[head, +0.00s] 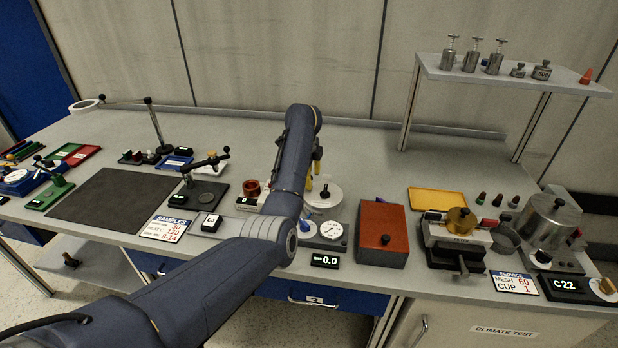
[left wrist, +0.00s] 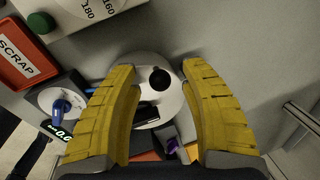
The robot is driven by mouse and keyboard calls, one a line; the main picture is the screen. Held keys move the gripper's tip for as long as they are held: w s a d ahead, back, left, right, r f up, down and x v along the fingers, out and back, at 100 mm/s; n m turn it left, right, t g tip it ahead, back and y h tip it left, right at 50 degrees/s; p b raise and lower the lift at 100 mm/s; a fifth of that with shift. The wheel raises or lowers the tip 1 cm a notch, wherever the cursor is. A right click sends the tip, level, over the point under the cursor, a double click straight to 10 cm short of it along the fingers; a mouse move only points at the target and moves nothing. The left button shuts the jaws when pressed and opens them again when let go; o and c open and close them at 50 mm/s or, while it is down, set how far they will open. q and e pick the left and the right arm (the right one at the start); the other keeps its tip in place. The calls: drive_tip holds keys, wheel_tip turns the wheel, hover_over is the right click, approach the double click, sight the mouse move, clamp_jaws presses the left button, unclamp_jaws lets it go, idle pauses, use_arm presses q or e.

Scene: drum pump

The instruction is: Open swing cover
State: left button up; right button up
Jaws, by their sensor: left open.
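A round white disc-shaped lid with a black knob (left wrist: 160,78) lies between my left gripper's fingers in the left wrist view; it looks like the swing cover. A dark rectangular part shows near its lower edge. In the head view the white disc (head: 326,197) is partly hidden by my left arm. My left gripper (left wrist: 158,68) is open, its yellow fingers on either side of the knob. Contact with the knob cannot be told. In the head view the gripper is mostly hidden behind the forearm. My right gripper is not in view.
A white dial (head: 332,231) with a blue knob and a 0.0 display (head: 324,261) stand in front of the disc. An orange-topped box (head: 382,225) is to the right. A red SCRAP tray (left wrist: 25,58) shows in the left wrist view. The bench behind is clear.

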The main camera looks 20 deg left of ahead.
use_arm(q)
clamp_jaws()
idle(0.3)
idle(0.3)
